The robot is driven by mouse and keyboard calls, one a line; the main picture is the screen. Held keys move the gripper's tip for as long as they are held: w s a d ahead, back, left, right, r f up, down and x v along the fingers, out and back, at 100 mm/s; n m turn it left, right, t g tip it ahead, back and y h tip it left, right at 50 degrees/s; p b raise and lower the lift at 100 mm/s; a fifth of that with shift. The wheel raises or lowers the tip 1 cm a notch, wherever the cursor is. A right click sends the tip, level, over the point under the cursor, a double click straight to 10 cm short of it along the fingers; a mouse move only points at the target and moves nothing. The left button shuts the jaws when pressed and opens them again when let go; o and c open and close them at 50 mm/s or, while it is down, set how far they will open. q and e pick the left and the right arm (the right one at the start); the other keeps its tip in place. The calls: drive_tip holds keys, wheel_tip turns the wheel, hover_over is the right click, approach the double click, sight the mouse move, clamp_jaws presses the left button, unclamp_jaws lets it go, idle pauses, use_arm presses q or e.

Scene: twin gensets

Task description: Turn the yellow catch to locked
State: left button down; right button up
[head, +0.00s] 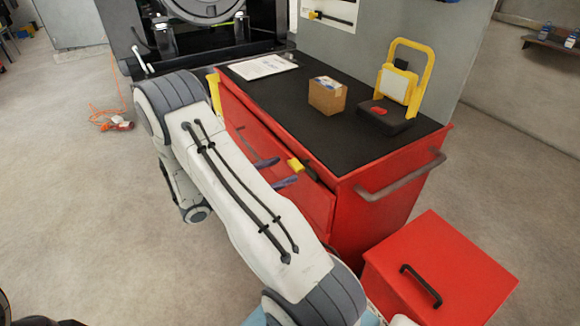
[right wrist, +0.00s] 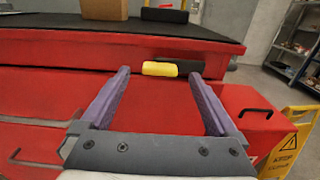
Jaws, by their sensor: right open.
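The yellow catch (head: 295,164) is a small yellow block with a black bar to its right, on the red front of the workbench just under its top edge. In the right wrist view the catch (right wrist: 160,69) lies level, just ahead of and between my fingertips. My right gripper (head: 277,172) is open and empty, its two purple fingers pointing at the bench front. I cannot tell whether they touch anything. My left gripper is not in view.
The red workbench (head: 404,160) has a black top holding a cardboard box (head: 327,97), a yellow work lamp (head: 405,80) and a paper sheet (head: 262,67). A bar handle (head: 402,178) juts from its right side. A red box (head: 440,265) stands in front. A yellow sign (right wrist: 287,140) stands at right.

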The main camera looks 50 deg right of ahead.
sight(292, 166)
drive_tip(key=shift+x, duration=1.85)
clamp_jaws()
